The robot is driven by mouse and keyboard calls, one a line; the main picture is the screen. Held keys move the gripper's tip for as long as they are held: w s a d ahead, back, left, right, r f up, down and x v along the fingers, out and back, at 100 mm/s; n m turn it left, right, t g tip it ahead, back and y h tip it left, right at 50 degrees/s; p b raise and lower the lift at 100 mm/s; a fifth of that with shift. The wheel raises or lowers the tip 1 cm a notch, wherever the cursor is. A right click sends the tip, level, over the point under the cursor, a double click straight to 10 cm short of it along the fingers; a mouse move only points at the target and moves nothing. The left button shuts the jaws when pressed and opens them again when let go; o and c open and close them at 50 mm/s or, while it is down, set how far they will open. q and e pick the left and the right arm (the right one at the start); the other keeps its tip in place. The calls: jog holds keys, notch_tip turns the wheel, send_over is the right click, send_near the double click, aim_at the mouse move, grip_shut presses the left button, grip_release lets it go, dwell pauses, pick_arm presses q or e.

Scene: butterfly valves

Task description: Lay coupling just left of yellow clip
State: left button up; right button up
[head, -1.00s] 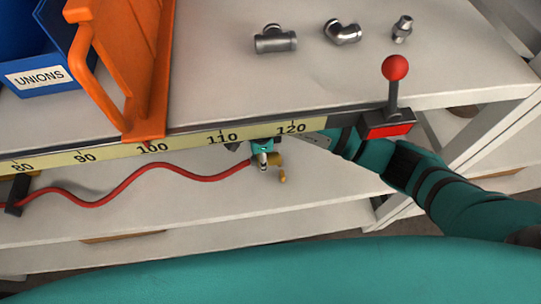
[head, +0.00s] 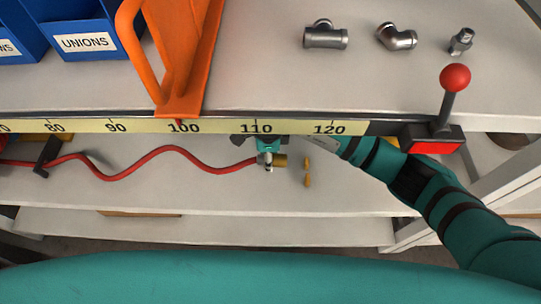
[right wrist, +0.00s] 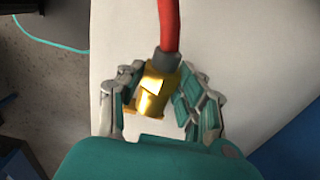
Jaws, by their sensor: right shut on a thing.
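The brass coupling (head: 281,160) is at the right end of the red hose (head: 130,172), above the lower shelf. My right gripper (head: 267,158) is shut on it, reaching in under the shelf edge. In the right wrist view the coupling (right wrist: 153,95) sits between the fingers of the gripper (right wrist: 160,105), with the hose leading away at the top. A small yellow piece, apparently the yellow clip (head: 307,172), stands just right of the coupling in the head view, with a visible gap. My left gripper is out of view.
A ruler strip (head: 220,127) runs along the upper shelf edge. A red-knobbed lever (head: 455,78) is at its right. A black clip (head: 45,155) crosses the hose at left. An orange bracket (head: 180,60), blue bins (head: 85,40) and metal fittings (head: 325,36) are above.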

jog(key=shift+f, duration=0.1)
jog(key=shift+f+b, duration=2.3)
jog(key=shift+f, duration=0.5)
jog(key=o, duration=1.2)
jog(key=shift+o, duration=0.2)
jog(key=shift+r, duration=4)
